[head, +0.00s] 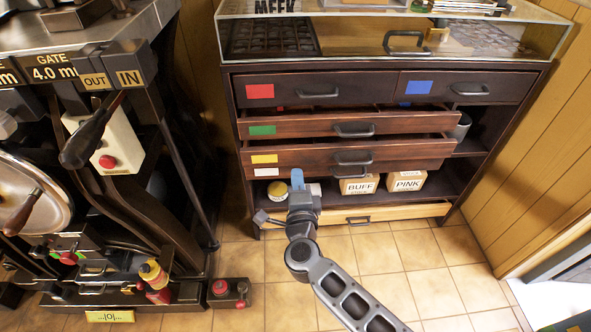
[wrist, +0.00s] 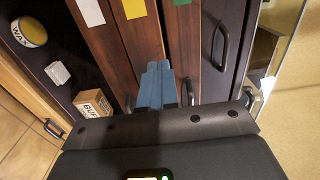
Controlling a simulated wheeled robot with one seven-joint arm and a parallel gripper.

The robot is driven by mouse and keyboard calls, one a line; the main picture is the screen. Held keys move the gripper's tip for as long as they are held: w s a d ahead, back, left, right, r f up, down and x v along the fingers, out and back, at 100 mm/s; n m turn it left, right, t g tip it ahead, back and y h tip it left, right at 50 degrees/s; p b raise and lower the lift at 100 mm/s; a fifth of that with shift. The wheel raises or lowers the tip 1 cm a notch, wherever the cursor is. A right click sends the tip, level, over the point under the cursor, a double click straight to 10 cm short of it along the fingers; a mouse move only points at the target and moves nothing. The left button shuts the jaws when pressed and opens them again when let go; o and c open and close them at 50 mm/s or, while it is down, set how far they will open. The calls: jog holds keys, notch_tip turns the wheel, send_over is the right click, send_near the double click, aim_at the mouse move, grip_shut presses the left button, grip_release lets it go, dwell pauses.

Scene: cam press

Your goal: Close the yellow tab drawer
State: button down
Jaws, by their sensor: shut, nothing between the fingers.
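The yellow tab drawer (head: 300,157) is a dark reddish wood drawer in the cabinet, with a yellow tab at its left and a grey handle (head: 353,157). It stands partly out, below the green tab drawer (head: 300,126) and above the white tab drawer (head: 310,172). My gripper (head: 297,180) is shut and empty, low in front of the cabinet's left half. In the wrist view its blue fingertips (wrist: 157,78) overlap the yellow tab drawer's front (wrist: 142,42). I cannot tell whether they touch it.
The green tab drawer also stands out. Boxes marked BUFF (head: 358,186) and PINK (head: 406,182) and a yellow-lidded tin (head: 277,190) sit on the open shelf below. A press (head: 110,180) stands at the left. The tiled floor (head: 440,255) at the right is clear.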

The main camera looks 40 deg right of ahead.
jog(key=v, duration=0.6)
jog(key=shift+p, duration=0.35)
jog(key=c, duration=1.7)
grip_release()
jog(key=shift+s+a, duration=0.1)
jog(key=shift+s, duration=0.1)
jog(key=shift+o, duration=0.5)
jog(key=shift+s+d+f, duration=0.1)
jog(key=shift+d+f, duration=0.05)
jog(key=shift+d, duration=0.05)
jog(key=o, duration=0.5)
jog(key=s+d+f+m+g+h, duration=0.1)
jog(key=d+h, duration=0.1)
jog(key=d, duration=0.2)
jog(key=s+d+f+m+g+h, duration=0.1)
jog(key=d+m+h, duration=0.1)
jog(key=d, duration=0.2)
jog(key=s+d+f+m+g+h, duration=0.1)
jog(key=d+m+g+h, duration=0.1)
jog(key=d, duration=0.2)
jog(key=shift+d+f+h, duration=0.2)
jog(key=shift+f+h, duration=0.1)
jog(key=shift+c, duration=0.2)
jog(key=x, duration=0.8)
jog(key=shift+s+d, duration=0.1)
jog(key=shift+c, duration=0.4)
grip_shut()
